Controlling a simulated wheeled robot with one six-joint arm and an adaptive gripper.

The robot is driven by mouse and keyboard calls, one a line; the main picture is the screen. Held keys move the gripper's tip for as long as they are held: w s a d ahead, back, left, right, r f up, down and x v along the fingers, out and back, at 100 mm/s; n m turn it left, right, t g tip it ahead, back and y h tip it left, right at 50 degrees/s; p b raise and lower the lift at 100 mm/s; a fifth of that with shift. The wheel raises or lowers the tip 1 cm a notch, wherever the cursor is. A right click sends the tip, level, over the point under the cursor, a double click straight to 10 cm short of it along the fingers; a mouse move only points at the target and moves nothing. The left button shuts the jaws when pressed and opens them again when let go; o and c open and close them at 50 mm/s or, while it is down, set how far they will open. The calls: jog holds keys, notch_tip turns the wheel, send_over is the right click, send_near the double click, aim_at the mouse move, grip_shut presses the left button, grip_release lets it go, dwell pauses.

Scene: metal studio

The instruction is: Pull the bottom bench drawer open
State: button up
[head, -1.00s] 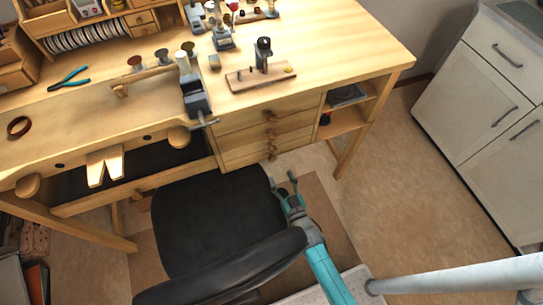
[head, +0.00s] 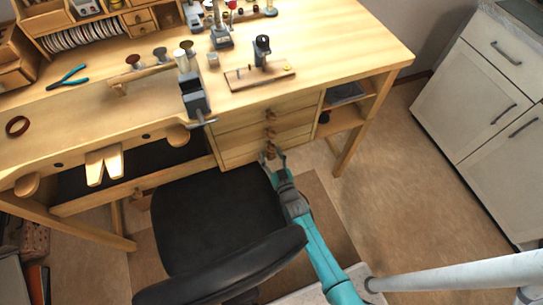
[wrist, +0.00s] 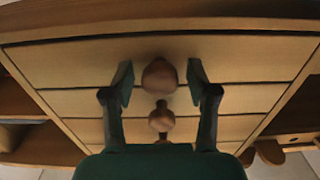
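The bench drawers form a stack under the right part of the wooden bench. The bottom drawer (head: 240,157) looks shut, its front in line with the others. Its round brown knob (head: 270,150) also shows large in the wrist view (wrist: 160,77), where the stack appears upside down. My gripper (head: 272,157) is at this knob. In the wrist view my gripper (wrist: 160,87) is open, with one finger on each side of the knob and a gap on both sides. The knobs of the drawers above show beyond it.
A black chair (head: 205,225) stands close to the left of my arm. Open shelves (head: 343,120) and a bench leg are to the right of the drawers. A white cabinet (head: 470,110) is far right, with bare floor between.

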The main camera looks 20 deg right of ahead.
grip_shut()
jog(key=shift+s, duration=0.1)
jog(key=s, duration=2.5)
jog(key=shift+s, duration=0.1)
jog(key=shift+o, duration=0.2)
grip_release()
jog(key=shift+s, duration=0.1)
jog(key=s, duration=1.1)
jog(key=shift+s, duration=0.4)
